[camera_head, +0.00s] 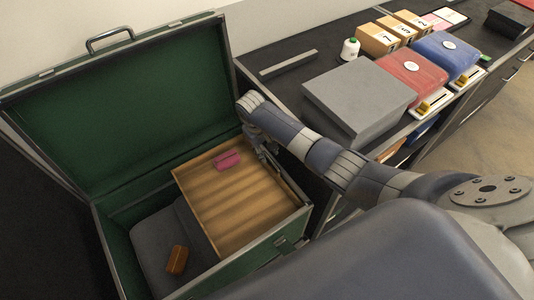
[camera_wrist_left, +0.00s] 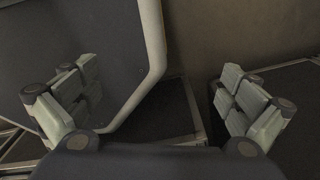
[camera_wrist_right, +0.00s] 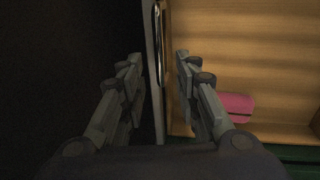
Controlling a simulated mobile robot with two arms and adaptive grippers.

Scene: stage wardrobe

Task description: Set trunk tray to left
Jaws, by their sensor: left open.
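The green trunk (camera_head: 110,120) stands open with its lid tilted back. The wooden trunk tray (camera_head: 235,205) sits in its right part, with a pink item (camera_head: 227,160) inside. My right gripper (camera_head: 268,157) is at the tray's right side. In the right wrist view its fingers (camera_wrist_right: 157,75) are apart and straddle upright edges, one finger over the tray floor (camera_wrist_right: 250,60); contact cannot be told. The pink item (camera_wrist_right: 236,107) lies beside that finger. My left gripper (camera_wrist_left: 155,90) is open and empty, away from the trunk, outside the head view.
My right arm crosses in front of the counter.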

